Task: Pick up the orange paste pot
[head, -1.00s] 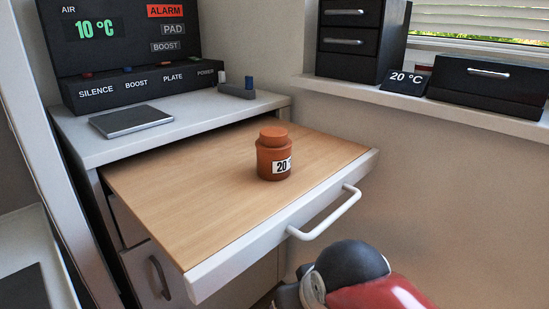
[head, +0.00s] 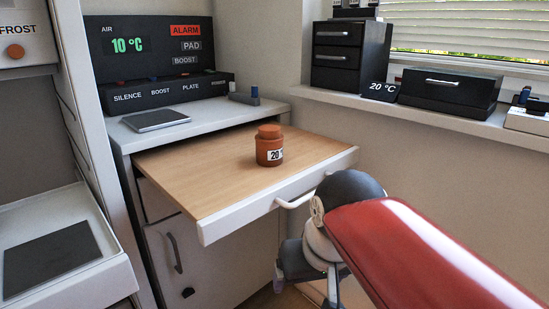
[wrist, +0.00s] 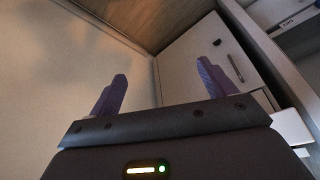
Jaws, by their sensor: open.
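The orange paste pot (head: 269,147) stands upright on the wooden top of a pulled-out drawer board (head: 215,175) in the head view. It has a lid and a white label reading 20. My gripper (wrist: 168,92) shows in the wrist view with its two purple fingers wide apart and nothing between them. The pot is not seen in the wrist view.
The board's white handle (head: 300,196) sticks out at the front. A control panel (head: 150,60) stands behind on the cabinet, beside a flat grey plate (head: 155,120). Black boxes (head: 450,88) sit on the windowsill at right. The board around the pot is clear.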

